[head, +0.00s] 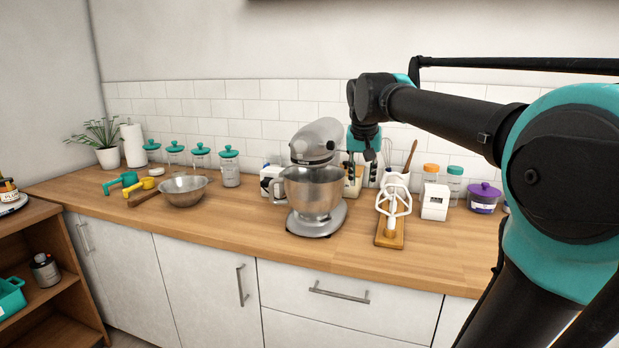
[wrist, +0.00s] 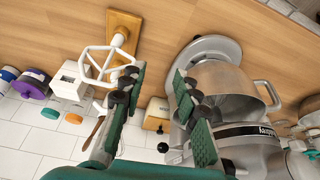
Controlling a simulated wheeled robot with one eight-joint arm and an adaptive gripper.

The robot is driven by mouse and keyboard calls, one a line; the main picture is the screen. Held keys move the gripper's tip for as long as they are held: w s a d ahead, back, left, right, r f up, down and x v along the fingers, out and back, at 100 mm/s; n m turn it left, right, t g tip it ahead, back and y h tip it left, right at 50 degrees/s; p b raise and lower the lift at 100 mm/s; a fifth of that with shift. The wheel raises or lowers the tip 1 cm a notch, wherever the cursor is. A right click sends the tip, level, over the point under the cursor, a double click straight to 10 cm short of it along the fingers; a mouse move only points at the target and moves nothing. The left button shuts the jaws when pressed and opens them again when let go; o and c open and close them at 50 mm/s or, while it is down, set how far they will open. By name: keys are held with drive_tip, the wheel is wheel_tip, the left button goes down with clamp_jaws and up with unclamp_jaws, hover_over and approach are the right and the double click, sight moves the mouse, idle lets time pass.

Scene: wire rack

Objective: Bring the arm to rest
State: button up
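My gripper (wrist: 159,74) is open in the wrist view, with bare wood and counter items showing between its two green-padded fingers and nothing held. In the head view, my gripper (head: 368,154) points down over the back of the counter, just right of the stand mixer's head. The silver stand mixer (head: 317,222) is upright; it also shows upside down in the wrist view (wrist: 222,92), right of the fingers. A white beater (head: 395,200) is on a wooden stand (head: 390,240), right of the mixer; in the wrist view the beater (wrist: 108,62) is partly behind the left finger.
A white timer box (head: 434,202), jars with orange and teal lids, and a purple pot (head: 484,198) stand at the right. A metal bowl (head: 183,191) and teal-lidded jars are at the left. The counter front (head: 250,228) left of the mixer is clear.

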drive_tip(key=shift+n, duration=0.6)
drive_tip(key=s+d+f, duration=0.1)
drive_tip(key=s+f, duration=0.1)
drive_tip(key=f, duration=0.3)
drive_tip(key=s+d+f, duration=0.1)
drive_tip(key=s+f, duration=0.2)
drive_tip(key=f, duration=0.3)
drive_tip(key=s+d+f, duration=0.1)
drive_tip(key=s+f, duration=0.1)
drive_tip(key=f, duration=0.4)
drive_tip(key=shift+s+f, duration=0.25)
drive_tip(key=shift+s, duration=0.05)
drive_tip(key=s+d+f+n+y, duration=0.1)
drive_tip(key=s+f, duration=1.3)
drive_tip(key=f, duration=0.1)
drive_tip(key=shift+d+f, duration=0.2)
drive_tip(key=shift+d, duration=0.05)
